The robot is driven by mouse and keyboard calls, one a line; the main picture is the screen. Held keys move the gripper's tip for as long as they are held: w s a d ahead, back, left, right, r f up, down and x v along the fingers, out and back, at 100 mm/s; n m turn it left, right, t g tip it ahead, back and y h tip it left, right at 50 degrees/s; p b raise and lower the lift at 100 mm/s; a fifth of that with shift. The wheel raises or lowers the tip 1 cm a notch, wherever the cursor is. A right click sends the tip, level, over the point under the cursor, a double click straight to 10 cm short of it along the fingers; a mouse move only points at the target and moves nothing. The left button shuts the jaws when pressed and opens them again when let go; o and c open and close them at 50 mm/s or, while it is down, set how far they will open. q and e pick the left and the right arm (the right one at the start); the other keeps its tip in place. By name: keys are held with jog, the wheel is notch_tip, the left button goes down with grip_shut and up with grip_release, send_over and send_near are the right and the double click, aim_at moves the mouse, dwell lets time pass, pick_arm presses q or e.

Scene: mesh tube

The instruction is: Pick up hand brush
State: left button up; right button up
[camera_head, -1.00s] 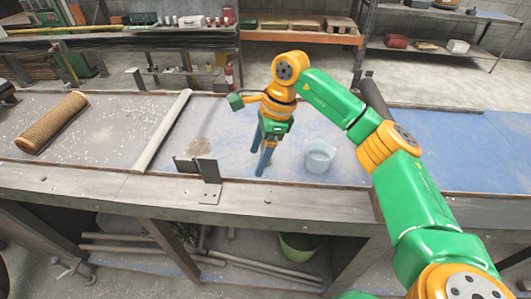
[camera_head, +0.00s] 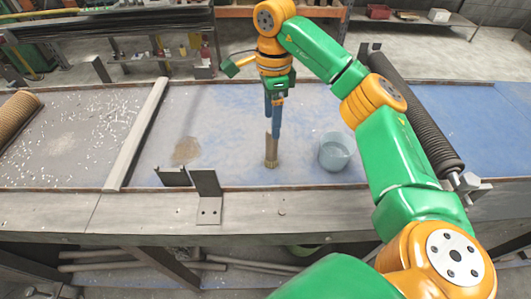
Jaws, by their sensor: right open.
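A narrow brown and grey object (camera_head: 271,150), which appears to be the hand brush, is on the blue bench top left of the bucket. Its upper part is partly hidden by my right gripper (camera_head: 276,122). The right gripper's blue fingers point down at this object and overlap it in the view. The jaws are open, and I cannot tell whether a finger touches it. My left gripper is not in view.
A translucent bucket (camera_head: 335,151) stands close right of the brush. A bent metal bracket (camera_head: 206,192) stands on the front edge. A brown patch (camera_head: 186,150) lies to the left, before a raised divider bar (camera_head: 137,135). A dark roller (camera_head: 418,117) lies at right.

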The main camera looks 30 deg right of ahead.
aim_at(272, 150)
jog(key=f+b, duration=0.1)
jog(key=f, duration=0.1)
jog(key=f+b, duration=0.1)
jog(key=shift+s+f+b, duration=0.2)
jog(key=shift+f+b, duration=0.15)
jog(key=shift+b, duration=0.05)
notch_tip(272, 150, down, 7)
jog(key=p, duration=0.2)
jog(key=shift+s+r+p, duration=0.1)
jog(key=shift+s+p, duration=0.05)
jog(key=shift+p, duration=0.15)
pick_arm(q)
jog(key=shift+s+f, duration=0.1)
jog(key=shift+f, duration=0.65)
pick_arm(e)
grip_shut()
